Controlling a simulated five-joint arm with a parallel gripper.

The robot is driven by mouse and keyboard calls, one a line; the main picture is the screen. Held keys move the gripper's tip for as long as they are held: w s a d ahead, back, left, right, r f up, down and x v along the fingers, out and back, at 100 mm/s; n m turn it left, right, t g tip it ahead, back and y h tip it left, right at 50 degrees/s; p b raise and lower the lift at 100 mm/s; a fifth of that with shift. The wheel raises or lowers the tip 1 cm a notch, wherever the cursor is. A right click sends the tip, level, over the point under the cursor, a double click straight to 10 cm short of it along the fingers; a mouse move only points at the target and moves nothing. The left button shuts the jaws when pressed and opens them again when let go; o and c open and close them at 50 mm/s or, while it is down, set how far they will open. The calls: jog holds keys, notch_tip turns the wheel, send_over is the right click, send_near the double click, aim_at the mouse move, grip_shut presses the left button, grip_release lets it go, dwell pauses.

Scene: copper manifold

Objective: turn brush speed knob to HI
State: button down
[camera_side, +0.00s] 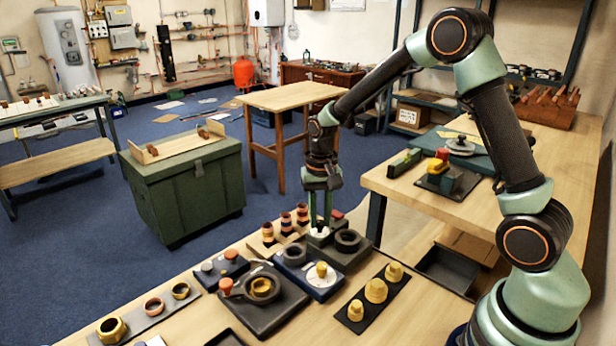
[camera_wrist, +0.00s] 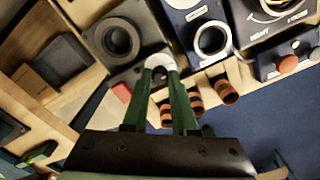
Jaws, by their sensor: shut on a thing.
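A pale white knob (camera_side: 319,232) stands on a dark box (camera_side: 352,258) beside a black ring-shaped socket (camera_side: 347,240). I take it to be the brush speed knob; no HI mark can be read. My gripper (camera_side: 319,222) points straight down, with its green fingers shut on the knob. In the wrist view, the knob (camera_wrist: 156,62) shows between the fingertips of my gripper (camera_wrist: 160,72), which partly hide it. Which way the knob points cannot be told.
A blue unit (camera_side: 312,285) with a yellow-topped white dial stands in front. Several copper-banded fittings (camera_side: 285,224) stand behind to the left. A red block (camera_wrist: 121,92) lies close to the fingers. A black strip with yellow domes (camera_side: 376,291) is at right.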

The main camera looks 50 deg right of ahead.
aim_at(320, 221)
jog(key=c, duration=0.7)
grip_release()
jog(key=shift+r, duration=0.15)
notch_tip(320, 221, up, 12)
jog(key=s+a+r+n+t, duration=0.2)
jog(key=s+n, duration=0.1)
jog(key=s, duration=0.4)
jog(key=s+a+r+n+t, duration=0.2)
jog(key=s+r+n+t, duration=0.1)
jog(key=s, duration=0.4)
jog(key=shift+n+t, duration=0.3)
jog(key=shift+n, duration=0.2)
